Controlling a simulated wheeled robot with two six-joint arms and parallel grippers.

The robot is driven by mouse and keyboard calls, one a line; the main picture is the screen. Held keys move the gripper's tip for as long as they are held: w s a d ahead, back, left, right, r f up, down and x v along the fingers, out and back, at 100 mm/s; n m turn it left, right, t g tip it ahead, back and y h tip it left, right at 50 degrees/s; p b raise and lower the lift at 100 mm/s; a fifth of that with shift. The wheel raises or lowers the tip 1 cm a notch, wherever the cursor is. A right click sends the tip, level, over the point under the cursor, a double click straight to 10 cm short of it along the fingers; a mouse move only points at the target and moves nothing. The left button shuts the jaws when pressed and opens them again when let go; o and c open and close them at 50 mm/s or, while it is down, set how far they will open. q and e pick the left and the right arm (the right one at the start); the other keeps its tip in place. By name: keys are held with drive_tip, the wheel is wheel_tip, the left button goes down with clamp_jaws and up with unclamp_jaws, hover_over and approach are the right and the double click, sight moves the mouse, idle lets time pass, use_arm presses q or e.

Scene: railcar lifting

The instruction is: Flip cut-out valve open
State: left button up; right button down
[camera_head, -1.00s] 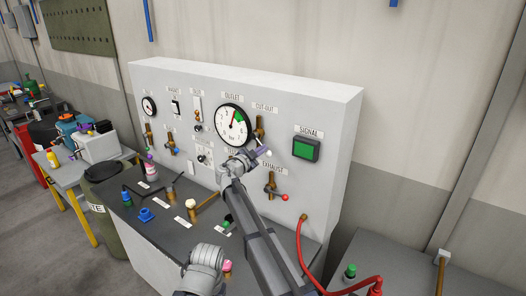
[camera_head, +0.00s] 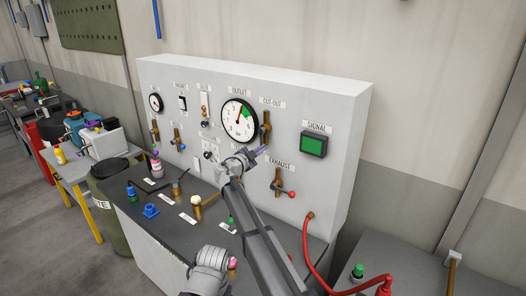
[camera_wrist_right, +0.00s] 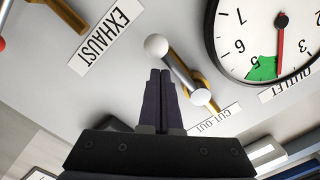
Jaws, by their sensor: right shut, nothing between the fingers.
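The cut-out valve (camera_head: 265,127) is a brass body on the grey panel, right of the outlet gauge and under the CUT-OUT label (camera_head: 271,101). In the right wrist view the valve's silver lever (camera_wrist_right: 180,73) runs to a white ball knob (camera_wrist_right: 156,46). My right gripper (camera_head: 263,150) is shut and empty just below the valve. In the right wrist view its dark fingertips (camera_wrist_right: 160,74) are together beside the lever, close to the knob; I cannot tell whether they touch. The knob is hidden in the head view. My left gripper is not in view.
The exhaust valve (camera_head: 277,183) with a red knob sits below right. The outlet gauge (camera_head: 238,120) is left, and the green signal lamp (camera_head: 313,145) is right. A red hose (camera_head: 308,245) hangs at the panel's lower right. Small items stand on the dark bench top (camera_head: 165,228).

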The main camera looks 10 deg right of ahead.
drive_tip(key=shift+w+a, duration=0.1)
drive_tip(key=shift+a, duration=0.05)
idle(0.5)
drive_tip(key=s+a, duration=0.4)
drive_tip(key=s, duration=0.6)
drive_tip(key=shift+s+a, duration=0.2)
drive_tip(key=shift+s, duration=0.2)
